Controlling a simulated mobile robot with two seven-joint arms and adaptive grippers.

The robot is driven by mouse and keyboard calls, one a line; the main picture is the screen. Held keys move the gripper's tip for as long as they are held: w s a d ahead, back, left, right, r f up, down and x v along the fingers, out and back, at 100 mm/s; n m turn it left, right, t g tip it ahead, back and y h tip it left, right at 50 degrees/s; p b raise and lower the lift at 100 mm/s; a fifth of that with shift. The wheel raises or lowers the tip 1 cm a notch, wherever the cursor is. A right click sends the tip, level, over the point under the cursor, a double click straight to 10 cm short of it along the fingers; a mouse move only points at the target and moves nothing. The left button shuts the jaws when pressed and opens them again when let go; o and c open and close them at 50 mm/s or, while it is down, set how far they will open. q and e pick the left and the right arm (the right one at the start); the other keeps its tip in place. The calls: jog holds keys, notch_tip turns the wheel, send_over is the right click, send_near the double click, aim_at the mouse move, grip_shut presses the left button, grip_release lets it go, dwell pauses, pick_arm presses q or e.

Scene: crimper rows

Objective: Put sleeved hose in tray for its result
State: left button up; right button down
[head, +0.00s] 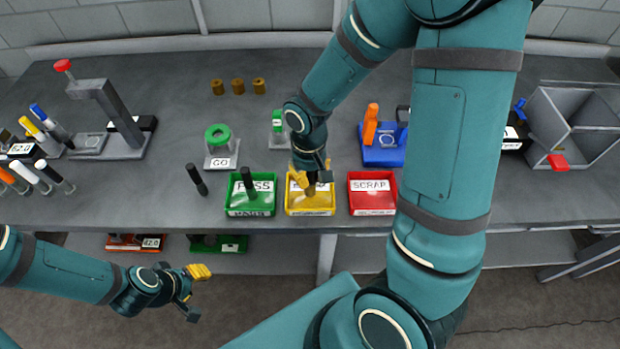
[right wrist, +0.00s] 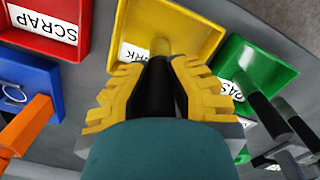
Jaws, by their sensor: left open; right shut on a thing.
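My right gripper (head: 311,178) is over the yellow tray (head: 310,209), shut on a dark hose. The hose's brass-coloured sleeve (right wrist: 160,47) points down into the tray in the right wrist view; I cannot tell whether it touches the floor. The yellow tray's label is partly hidden and ends in "RK". The green PASS tray (head: 250,208) is to its left, with a black hose (head: 248,180) in it. The red SCRAP tray (head: 373,206) is to its right and looks empty. My left gripper (head: 192,290) is open and empty, in front of the table.
Another black hose (head: 196,178) is left of the green tray. A GO gauge (head: 220,150), blue fixture (head: 384,155) with orange handle, and several brass sleeves (head: 238,87) are behind. A press (head: 108,110) is at left, a grey bin (head: 575,125) at right. My right arm hides part of the table.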

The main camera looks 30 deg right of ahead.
jog(key=shift+w+f, duration=0.1)
jog(key=shift+f, duration=0.55)
jog(key=c, duration=1.1)
grip_release()
jog(key=shift+f, duration=0.1)
